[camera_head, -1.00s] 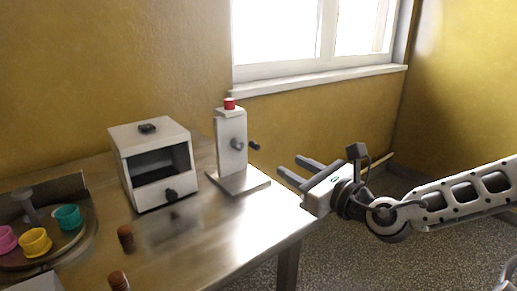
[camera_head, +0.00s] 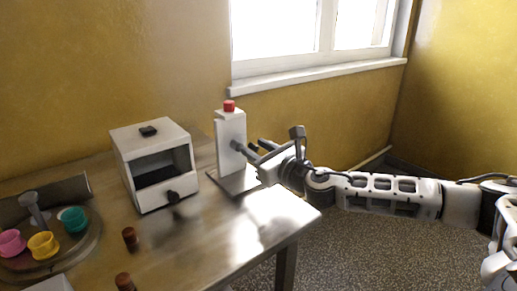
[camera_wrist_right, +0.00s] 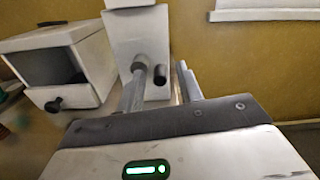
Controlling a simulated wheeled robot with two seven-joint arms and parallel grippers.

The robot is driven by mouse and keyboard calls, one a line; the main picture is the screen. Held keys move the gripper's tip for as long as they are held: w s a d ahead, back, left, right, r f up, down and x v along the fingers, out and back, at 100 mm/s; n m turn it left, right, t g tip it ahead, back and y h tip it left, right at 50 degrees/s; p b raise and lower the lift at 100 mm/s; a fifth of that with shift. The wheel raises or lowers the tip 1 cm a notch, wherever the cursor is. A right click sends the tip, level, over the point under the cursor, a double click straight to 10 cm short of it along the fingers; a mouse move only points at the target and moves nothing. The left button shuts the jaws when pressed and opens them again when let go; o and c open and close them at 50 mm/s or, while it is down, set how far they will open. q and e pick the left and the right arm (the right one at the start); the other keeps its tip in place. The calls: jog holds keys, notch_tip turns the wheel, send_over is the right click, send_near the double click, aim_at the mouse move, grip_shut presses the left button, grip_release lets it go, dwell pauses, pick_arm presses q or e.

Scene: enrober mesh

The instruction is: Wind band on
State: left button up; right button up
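A white upright post (camera_head: 230,140) with a red cap (camera_head: 229,106) stands on a flat plate near the table's right edge. A grey hub (camera_head: 236,146) sticks out of its side; it also shows in the right wrist view (camera_wrist_right: 139,64). A dark crank knob (camera_wrist_right: 160,75) shows beside the hub there. My right gripper (camera_head: 257,152) is at the post's right side, fingers pointing at the crank. In the right wrist view its two fingers (camera_wrist_right: 161,88) are apart, with the knob appearing between their tips; contact cannot be told. My left gripper is out of view.
A white box (camera_head: 151,138) with an open front and dark knob stands left of the post. A round tray (camera_head: 62,262) holds pink, yellow and teal cups at the left. Two brown pegs (camera_head: 130,238) stand near the front. A window sill (camera_head: 320,76) is behind.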

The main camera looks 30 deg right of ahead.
grip_shut()
jog(key=shift+f, duration=0.15)
